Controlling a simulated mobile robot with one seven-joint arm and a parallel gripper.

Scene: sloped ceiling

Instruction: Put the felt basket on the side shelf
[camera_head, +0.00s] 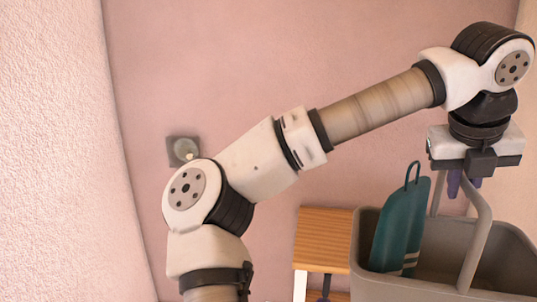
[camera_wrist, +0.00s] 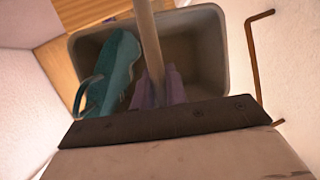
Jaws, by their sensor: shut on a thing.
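The felt basket (camera_head: 380,285) is a grey-brown open bin with a tall arched handle, at the lower right of the head view. It also fills the upper middle of the wrist view (camera_wrist: 218,50). My gripper (camera_head: 459,184) is above the basket, and its purple fingers (camera_wrist: 158,88) are shut on the handle. A teal item with a loop and pale stripes (camera_head: 402,225) stands tilted inside the basket; it also shows in the wrist view (camera_wrist: 118,70). A wooden-topped stand (camera_head: 325,235), seemingly the side shelf, is just left of the basket. The basket hides its right part; its visible top is bare.
A pale sloped surface (camera_head: 55,150) closes the left side. A thin brown bent bar (camera_wrist: 253,65) is right of the basket in the wrist view.

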